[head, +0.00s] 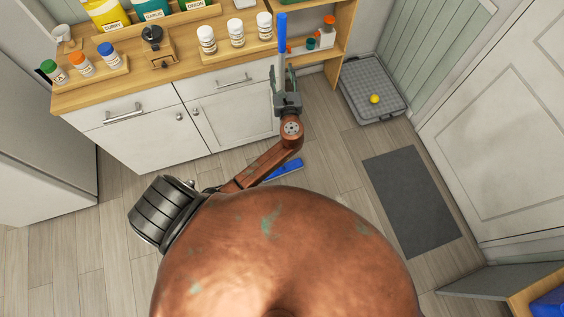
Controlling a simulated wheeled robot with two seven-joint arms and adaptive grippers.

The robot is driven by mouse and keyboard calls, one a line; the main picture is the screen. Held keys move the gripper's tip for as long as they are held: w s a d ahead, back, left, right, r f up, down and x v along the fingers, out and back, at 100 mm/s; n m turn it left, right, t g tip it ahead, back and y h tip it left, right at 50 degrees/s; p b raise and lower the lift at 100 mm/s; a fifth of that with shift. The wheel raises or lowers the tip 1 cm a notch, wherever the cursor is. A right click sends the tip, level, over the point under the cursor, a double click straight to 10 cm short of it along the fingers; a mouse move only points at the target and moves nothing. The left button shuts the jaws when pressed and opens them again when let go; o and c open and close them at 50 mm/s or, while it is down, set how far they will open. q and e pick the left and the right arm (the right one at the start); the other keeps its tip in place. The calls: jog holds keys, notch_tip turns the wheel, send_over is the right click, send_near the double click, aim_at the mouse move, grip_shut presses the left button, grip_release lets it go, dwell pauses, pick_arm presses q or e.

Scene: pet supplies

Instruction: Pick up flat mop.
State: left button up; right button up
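The flat mop has a blue grip (282,34) that rises in front of the shelf unit, with a grey pole below it. Its blue flat head (286,170) lies on the floor, partly covered by my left arm. The pole between is mostly hidden behind my gripper and wrist. My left gripper (285,76) is at the upper pole, just below the blue grip. Its fingers stand apart, one on each side of the pole, with a gap visible on the right. My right gripper is not in view.
A white cabinet with a wooden top (180,62) stands close behind, carrying bottles, jars and a grinder. A grey tray (357,82) with a yellow ball (375,99) and a dark mat (411,200) lie on the right. Floor between mop and mat is clear.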

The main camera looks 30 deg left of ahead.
pick_arm(q)
jog(key=shift+c, duration=0.4)
grip_shut()
jog(key=shift+w+r, duration=0.1)
jog(key=shift+r, duration=0.1)
